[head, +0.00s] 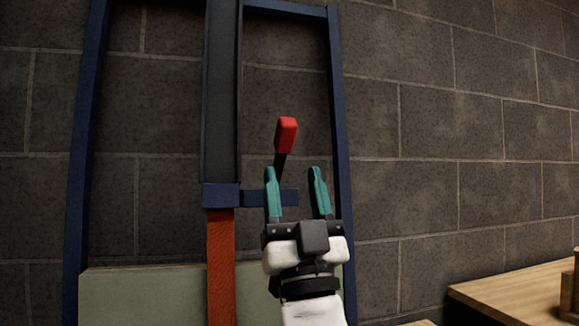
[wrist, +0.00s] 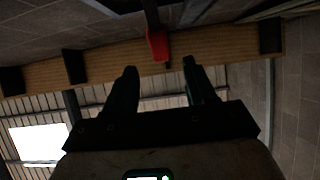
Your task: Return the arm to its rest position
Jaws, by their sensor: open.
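My gripper (head: 294,180) is raised in the head view, with its two teal fingers pointing up and spread apart. Nothing is between the fingers. A red-handled lever (head: 286,135) on a dark stem stands just above and between the fingertips in the picture, apart from them. In the wrist view my gripper (wrist: 161,80) shows as two dark fingers, open and empty. The red handle (wrist: 158,46) appears beyond the fingertips there. How far the handle is from the fingers in depth I cannot tell.
A blue metal frame (head: 87,150) with a dark vertical column (head: 220,90) and an orange strip (head: 221,265) stands before a grey block wall (head: 430,130). A pale green panel (head: 150,295) is low left. A wooden table (head: 510,292) is at lower right.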

